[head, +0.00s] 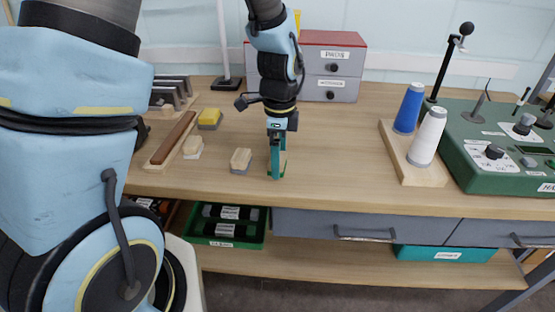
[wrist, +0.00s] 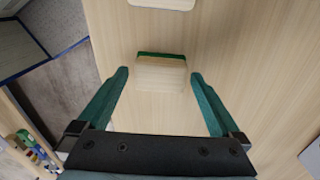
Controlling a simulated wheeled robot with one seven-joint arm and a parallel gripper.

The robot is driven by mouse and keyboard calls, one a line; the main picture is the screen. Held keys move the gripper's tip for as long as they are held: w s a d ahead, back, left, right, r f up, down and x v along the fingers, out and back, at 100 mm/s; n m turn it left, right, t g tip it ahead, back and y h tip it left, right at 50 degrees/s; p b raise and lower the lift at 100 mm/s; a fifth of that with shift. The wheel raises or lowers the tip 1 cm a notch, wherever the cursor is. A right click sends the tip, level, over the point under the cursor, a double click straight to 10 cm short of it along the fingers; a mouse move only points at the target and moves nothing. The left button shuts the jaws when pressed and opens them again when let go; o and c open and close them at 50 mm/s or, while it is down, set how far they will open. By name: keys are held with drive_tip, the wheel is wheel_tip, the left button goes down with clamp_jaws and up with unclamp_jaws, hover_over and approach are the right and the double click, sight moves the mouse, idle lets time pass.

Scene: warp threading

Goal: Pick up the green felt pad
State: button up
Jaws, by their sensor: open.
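The green felt pad (wrist: 161,54) shows in the wrist view as a thin green edge along one side of a pale wooden block (wrist: 160,76). My gripper (wrist: 159,76) is open and empty, with one teal finger on each side of the block and a gap to it on both sides. In the head view my gripper (head: 277,172) points straight down close to the table top. Only a sliver of the pad's green (head: 284,168) shows there beside the fingers, which hide the rest. Whether the fingertips reach down to the block's height is hard to tell.
A wooden block on a grey pad (head: 241,161) stands left of my gripper, with a yellow pad (head: 210,118) and a brown-topped bar (head: 174,138) beyond. Blue (head: 409,108) and white (head: 428,136) thread cones stand at right. The table between is clear.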

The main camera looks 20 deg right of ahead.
drive_tip(key=shift+f, duration=0.45)
drive_tip(key=c, duration=1.3)
drive_tip(key=shift+o, duration=0.2)
wheel_tip(320, 180, up, 10)
drive_tip(key=shift+r+b, duration=0.1)
drive_tip(key=shift+b, duration=0.6)
